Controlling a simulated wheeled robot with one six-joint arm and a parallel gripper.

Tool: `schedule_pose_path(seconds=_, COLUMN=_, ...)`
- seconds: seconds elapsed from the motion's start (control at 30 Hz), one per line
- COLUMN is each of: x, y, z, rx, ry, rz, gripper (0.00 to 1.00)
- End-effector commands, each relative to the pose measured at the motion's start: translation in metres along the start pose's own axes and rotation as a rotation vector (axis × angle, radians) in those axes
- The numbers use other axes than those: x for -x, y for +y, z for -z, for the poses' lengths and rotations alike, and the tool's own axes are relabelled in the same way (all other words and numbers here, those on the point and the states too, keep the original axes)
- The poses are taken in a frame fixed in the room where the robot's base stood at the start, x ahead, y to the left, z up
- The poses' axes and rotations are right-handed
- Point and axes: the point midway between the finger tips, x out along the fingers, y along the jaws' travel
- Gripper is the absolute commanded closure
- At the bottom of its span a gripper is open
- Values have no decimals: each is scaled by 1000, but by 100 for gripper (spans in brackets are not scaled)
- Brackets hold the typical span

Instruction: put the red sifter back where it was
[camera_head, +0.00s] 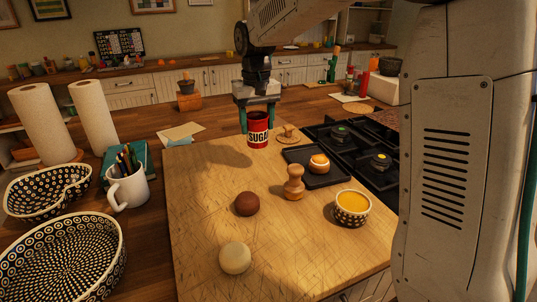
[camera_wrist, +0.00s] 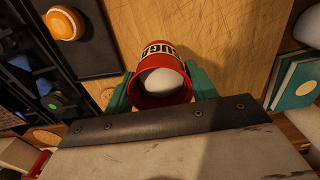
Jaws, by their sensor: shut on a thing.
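The red sifter (camera_head: 258,131) is a red can with a white label band reading "SUGAR", near the back edge of the wooden board (camera_head: 200,220). It looks upright; I cannot tell whether its base touches the board. My gripper (camera_head: 257,112) comes down from above and is shut on it. In the wrist view, the green fingers of my gripper (camera_wrist: 161,88) sit on both sides of the red sifter (camera_wrist: 162,53). Its open mouth faces the camera, with something white and rounded inside.
Right of the sifter are a small wooden piece (camera_head: 288,134), a black tray (camera_head: 318,178) with an orange-topped item, and a black stove (camera_head: 365,145). A wooden stamp (camera_head: 294,183), brown ball (camera_head: 246,204), pale ball (camera_head: 235,258) and patterned bowl (camera_head: 352,209) stand nearer. The board's left is clear.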

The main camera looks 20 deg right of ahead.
Motion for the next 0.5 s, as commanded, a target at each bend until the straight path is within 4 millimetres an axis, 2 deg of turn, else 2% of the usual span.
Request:
schedule_pose_path(seconds=0.03, x=-11, y=-2, z=-1, rx=2, ry=-5, rz=0, gripper=64)
schedule_pose_path(seconds=0.13, x=-29, y=-3, z=-1, rx=4, ry=-4, rz=0, gripper=64)
schedule_pose_path(seconds=0.37, x=-49, y=-4, z=0, rx=5, ry=-2, rz=0, gripper=64)
schedule_pose_path(seconds=0.5, x=-68, y=-3, z=0, rx=4, ry=-3, rz=0, gripper=64)
